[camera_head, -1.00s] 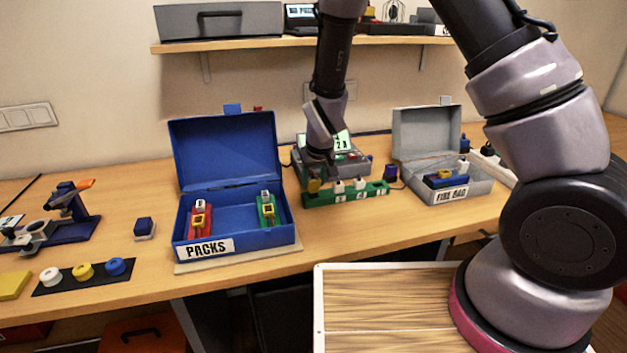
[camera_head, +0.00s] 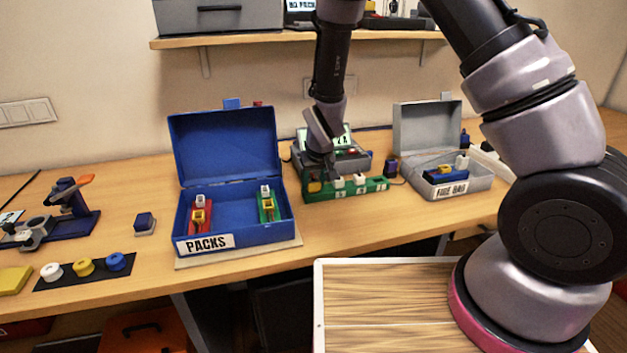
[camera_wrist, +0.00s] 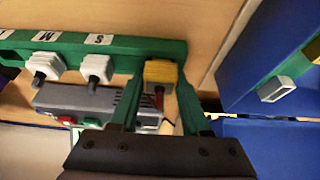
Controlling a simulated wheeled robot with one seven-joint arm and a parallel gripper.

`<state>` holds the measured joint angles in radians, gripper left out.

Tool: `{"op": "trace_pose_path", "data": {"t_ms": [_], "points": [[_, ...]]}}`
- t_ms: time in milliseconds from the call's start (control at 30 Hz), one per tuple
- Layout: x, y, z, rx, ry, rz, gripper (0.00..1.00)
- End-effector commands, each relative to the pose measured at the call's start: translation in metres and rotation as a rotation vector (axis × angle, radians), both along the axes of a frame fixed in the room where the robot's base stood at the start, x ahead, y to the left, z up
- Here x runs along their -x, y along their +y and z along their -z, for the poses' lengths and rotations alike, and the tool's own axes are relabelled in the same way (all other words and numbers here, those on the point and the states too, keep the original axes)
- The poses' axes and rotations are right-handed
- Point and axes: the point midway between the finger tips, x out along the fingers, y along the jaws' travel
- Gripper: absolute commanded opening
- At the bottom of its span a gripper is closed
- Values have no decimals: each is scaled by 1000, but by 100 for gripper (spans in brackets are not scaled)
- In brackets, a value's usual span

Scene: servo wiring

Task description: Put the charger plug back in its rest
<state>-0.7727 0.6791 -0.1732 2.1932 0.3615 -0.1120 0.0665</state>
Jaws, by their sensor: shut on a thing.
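The yellow charger plug (camera_wrist: 160,72) is between the fingertips of my gripper (camera_wrist: 158,84) in the wrist view. My gripper is shut on it. The plug is at the end of the green rail (camera_wrist: 140,47); I cannot tell whether it is fully seated. A short red piece shows just below the plug. In the head view my gripper (camera_head: 319,178) points down at the left end of the green rail (camera_head: 350,194), with the yellow plug (camera_head: 315,187) partly hidden under it. White plugs (camera_wrist: 96,68) stand along the rail beside it.
The grey charger (camera_wrist: 90,100) stands close behind the rail. The open blue PACKS box (camera_head: 236,240) with red and green packs is to the left. The open grey FIRE BAG box (camera_head: 480,187) holds a blue pack to the right. Bare table lies in front.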

Motion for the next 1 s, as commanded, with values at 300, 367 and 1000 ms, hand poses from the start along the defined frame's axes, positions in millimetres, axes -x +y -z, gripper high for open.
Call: {"op": "trace_pose_path", "data": {"t_ms": [300, 367, 1000], "points": [[0, 0, 2, 0, 0, 0, 82], [0, 0, 1, 0, 0, 0, 82], [33, -8, -80, -2, -3, -3, 82]]}}
